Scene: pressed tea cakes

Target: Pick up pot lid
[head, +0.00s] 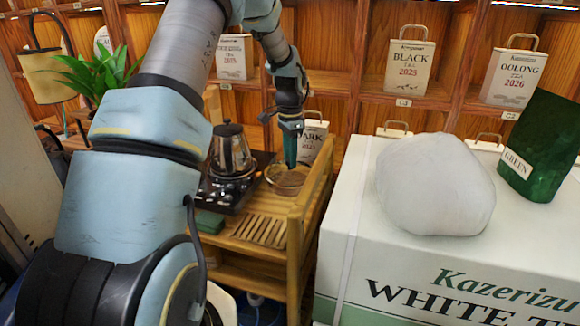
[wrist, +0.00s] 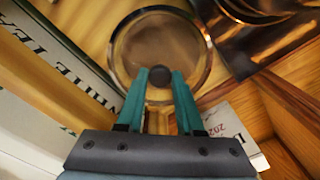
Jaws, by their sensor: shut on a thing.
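The pot lid (wrist: 135,48) is a round, clear disc with a pale metal rim and a dark round knob (wrist: 159,76), seen from above in the wrist view. In the head view the lid (head: 288,182) shows at the far right part of the wooden cart's top. My gripper (wrist: 160,80) has its two teal fingers shut on the knob, one on each side. In the head view my gripper (head: 290,163) points straight down over the lid. I cannot tell whether the lid touches the cart top or is slightly above it.
The wooden cart (head: 297,228) has a raised right side rail. A white tea box (head: 400,270) bearing a pale lump (head: 435,185) stands close on the right. Shelves with tea bags (head: 409,68) are behind.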

